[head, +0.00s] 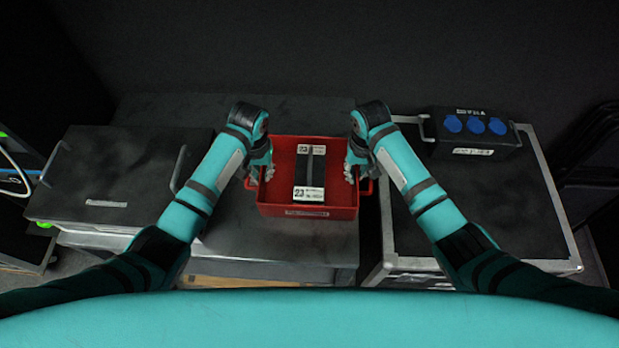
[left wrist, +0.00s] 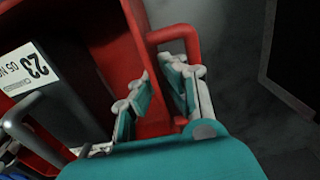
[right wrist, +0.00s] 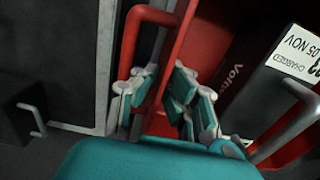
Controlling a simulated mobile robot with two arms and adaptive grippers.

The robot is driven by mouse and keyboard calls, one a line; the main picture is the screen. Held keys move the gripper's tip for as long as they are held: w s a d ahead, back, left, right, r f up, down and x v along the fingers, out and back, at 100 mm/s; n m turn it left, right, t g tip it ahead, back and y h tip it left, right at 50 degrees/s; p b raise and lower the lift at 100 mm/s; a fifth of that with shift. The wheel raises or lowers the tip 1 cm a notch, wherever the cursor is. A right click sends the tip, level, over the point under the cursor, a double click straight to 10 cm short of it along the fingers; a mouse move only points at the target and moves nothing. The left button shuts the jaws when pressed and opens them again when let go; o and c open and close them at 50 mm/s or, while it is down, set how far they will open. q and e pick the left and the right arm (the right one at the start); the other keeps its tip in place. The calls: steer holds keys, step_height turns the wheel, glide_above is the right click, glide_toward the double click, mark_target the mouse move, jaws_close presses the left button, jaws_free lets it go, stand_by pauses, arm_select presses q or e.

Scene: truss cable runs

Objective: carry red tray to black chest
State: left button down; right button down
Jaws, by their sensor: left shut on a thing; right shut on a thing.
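The red tray (head: 310,211) is at the centre of the head view, level-looking, over a dark worktop. A black block with white "23" labels (head: 309,172) lies in it. My left gripper (head: 262,176) is shut on the tray's left side, by the red handle (left wrist: 180,36). My right gripper (head: 356,174) is shut on the right side, by the other red handle (right wrist: 148,14). The fingers partly hide both handles. I cannot tell whether the tray touches the worktop. A black chest (head: 118,172) with two side handles and a pale label stands left of the tray.
The dark worktop (head: 290,243) shows bare in front of the tray. At the right stands a silver-edged black case (head: 500,215). On its back part sits a black box with blue sockets (head: 474,142). Cables and green lights are at the far left.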

arm_select(q)
steer(key=shift+w+r, duration=0.1)
steer(key=shift+r, duration=0.05)
arm_select(e)
steer(key=shift+w+r, duration=0.1)
steer(key=shift+r, duration=0.1)
